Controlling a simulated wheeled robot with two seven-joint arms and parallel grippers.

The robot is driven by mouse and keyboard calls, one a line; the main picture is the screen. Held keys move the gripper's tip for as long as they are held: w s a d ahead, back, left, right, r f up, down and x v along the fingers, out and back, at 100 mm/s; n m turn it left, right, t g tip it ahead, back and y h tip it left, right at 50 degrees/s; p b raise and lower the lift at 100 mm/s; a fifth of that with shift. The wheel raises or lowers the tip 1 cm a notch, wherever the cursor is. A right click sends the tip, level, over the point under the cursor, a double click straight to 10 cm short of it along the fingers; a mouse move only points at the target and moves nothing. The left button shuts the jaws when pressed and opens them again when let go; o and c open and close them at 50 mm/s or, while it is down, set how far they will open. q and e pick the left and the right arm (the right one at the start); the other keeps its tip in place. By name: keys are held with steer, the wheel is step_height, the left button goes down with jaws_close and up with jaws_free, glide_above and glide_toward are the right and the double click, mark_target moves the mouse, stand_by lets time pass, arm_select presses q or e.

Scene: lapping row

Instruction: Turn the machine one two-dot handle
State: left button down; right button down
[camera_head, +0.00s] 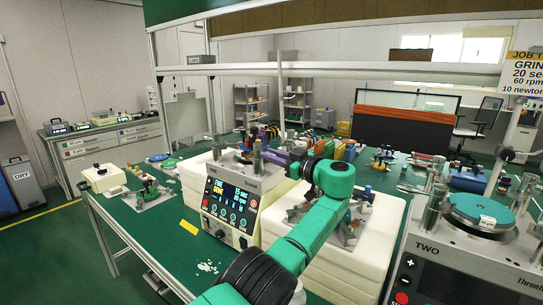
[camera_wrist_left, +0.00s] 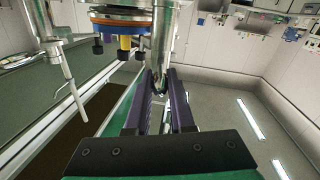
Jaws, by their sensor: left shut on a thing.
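Machine one is probably the white unit with a dark control panel (camera_head: 228,206) left of centre in the head view; no "ONE" label is legible. Upright metal posts stand on its top. My left gripper (camera_head: 270,154) reaches over the machine's right side. In the left wrist view my purple fingers (camera_wrist_left: 163,96) are shut around the lower end of a metal post-shaped handle (camera_wrist_left: 163,45). No dots can be made out on it, so I cannot tell that it is the two-dot one. My right gripper is not in view.
Machine TWO (camera_head: 462,248), with a green disc (camera_head: 480,211) on top, stands at the right. A white box (camera_head: 104,178) and small fixtures stand on the green bench's left end. A metal frame upright (camera_head: 281,100) rises behind machine one. The floor left of the bench is clear.

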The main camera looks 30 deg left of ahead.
arm_select(q)
steer(key=shift+w+g, duration=0.1)
steer(key=shift+g, duration=0.2)
stand_by(0.4)
steer(key=c, duration=0.8)
jaws_free()
steer(key=shift+a, duration=0.1)
steer(key=shift+r, duration=0.35)
step_height(320, 180, up, 7)
steer(key=p, duration=0.3)
steer(key=shift+f, duration=0.15)
step_height(320, 180, up, 13)
steer(key=p, duration=1.3)
steer(key=shift+f, duration=0.15)
steer(key=shift+f, duration=0.1)
